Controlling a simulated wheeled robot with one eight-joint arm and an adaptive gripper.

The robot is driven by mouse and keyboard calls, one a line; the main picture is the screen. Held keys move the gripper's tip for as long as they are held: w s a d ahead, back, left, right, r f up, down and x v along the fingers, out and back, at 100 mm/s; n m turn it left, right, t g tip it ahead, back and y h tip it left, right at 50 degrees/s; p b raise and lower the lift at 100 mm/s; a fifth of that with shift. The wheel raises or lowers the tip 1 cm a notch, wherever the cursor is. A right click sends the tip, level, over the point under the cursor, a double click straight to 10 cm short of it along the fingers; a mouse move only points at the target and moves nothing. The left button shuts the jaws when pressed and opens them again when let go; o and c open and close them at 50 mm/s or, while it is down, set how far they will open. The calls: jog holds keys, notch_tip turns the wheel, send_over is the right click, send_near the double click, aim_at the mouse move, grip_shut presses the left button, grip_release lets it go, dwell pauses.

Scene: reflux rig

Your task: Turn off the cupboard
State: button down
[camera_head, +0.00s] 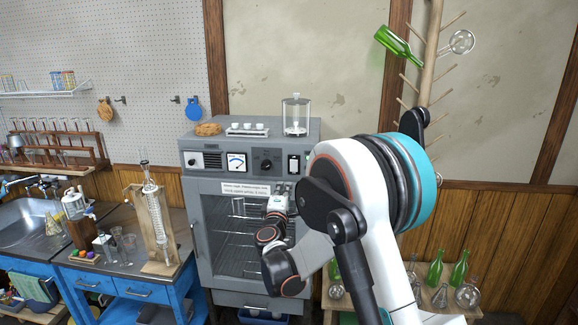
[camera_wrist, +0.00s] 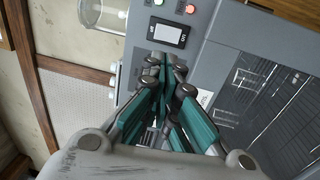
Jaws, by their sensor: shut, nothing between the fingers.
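The cupboard (camera_head: 208,225) is a grey metal cabinet with a glass-fronted door and wire shelves inside. Its control panel holds a dark knob (camera_head: 266,165), a gauge (camera_head: 236,163) and a rocker switch (camera_head: 294,166) at the right. In the head view my gripper (camera_head: 282,190) is before the panel's lower right.
A glass jar (camera_head: 296,116), a small rack (camera_head: 248,130) and a brown round item (camera_head: 208,129) stand on the cupboard. A blue bench (camera_head: 115,275) with glassware is at left. Green bottles (camera_head: 435,268) stand on a low shelf at right, partly behind my arm.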

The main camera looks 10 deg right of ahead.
aim_at(290, 163)
jog(key=x, duration=1.2)
jog(key=shift+w+d+b, duration=0.15)
jog(key=shift+w+b, duration=0.15)
jog(key=shift+w, duration=0.1)
jog(key=shift+w+d+r, duration=0.2)
jog(key=shift+w, duration=0.35)
jog(key=shift+w+d+r, duration=0.1)
jog(key=shift+w+r, duration=0.05)
jog(key=shift+w, duration=0.15)
jog(key=shift+s, duration=0.1)
jog(key=shift+s+a+b, duration=0.25)
jog(key=shift+s+b, duration=0.05)
jog(key=s+a+r, duration=0.1)
jog(key=s+a, duration=0.2)
jog(key=s, duration=0.9)
jog(key=shift+s+a+r, duration=0.25)
jog(key=shift+a+r, duration=0.1)
jog(key=shift+a, duration=0.05)
